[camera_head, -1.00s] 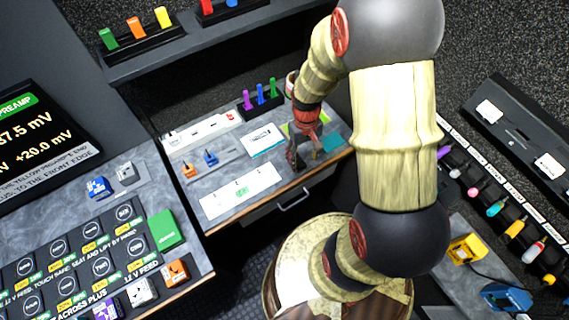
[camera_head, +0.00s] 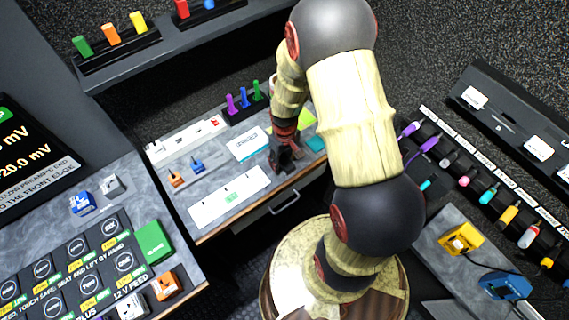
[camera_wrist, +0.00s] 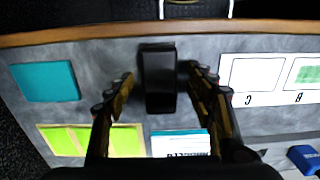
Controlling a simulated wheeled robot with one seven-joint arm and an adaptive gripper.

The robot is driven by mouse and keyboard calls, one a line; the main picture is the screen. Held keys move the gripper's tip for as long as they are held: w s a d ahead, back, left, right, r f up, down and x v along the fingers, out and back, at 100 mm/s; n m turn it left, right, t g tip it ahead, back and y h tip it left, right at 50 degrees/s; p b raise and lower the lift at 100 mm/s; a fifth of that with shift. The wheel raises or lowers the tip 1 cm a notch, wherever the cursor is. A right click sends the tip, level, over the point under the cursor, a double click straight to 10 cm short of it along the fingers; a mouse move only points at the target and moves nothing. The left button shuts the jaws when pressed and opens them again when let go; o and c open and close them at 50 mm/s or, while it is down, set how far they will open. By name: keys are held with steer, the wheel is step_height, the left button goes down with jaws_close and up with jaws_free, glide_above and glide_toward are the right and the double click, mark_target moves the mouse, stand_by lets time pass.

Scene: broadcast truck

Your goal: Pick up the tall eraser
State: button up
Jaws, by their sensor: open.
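A dark upright block (camera_wrist: 158,78), which looks like the tall eraser, stands on the grey desk near its wooden front edge. In the wrist view it sits between the two fingers of my gripper (camera_wrist: 157,84). The fingers are apart on either side of it; I cannot tell whether the right one touches. In the head view my gripper (camera_head: 284,160) is low over the desk, and I cannot make out the eraser apart from its dark fingers.
A teal pad (camera_wrist: 46,81) and a yellow-green pad (camera_wrist: 92,140) lie to one side. A white labelled card (camera_wrist: 270,77) lies on the other. A blue and white booklet (camera_head: 250,144) is close by. A pen rack (camera_head: 245,105) stands behind. A drawer handle (camera_head: 284,202) juts out below the front edge.

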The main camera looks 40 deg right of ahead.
mark_target(285, 160)
steer(key=c, duration=0.4)
steer(key=c, duration=1)
steer(key=shift+r, duration=0.1)
steer(key=shift+r, duration=0.35)
step_height(285, 160, up, 2)
steer(key=shift+r+p, duration=0.15)
steer(key=shift+p, duration=0.45)
steer(key=s+a+r+p, duration=0.1)
steer(key=s+r, duration=0.2)
steer(key=s, duration=0.1)
steer(key=s+a+r+p, duration=0.1)
steer(key=s+r, duration=0.2)
steer(key=s, duration=0.2)
steer(key=s+a+r+p, duration=0.1)
steer(key=s+a+r, duration=0.1)
steer(key=s+r, duration=0.2)
steer(key=shift+s, duration=0.25)
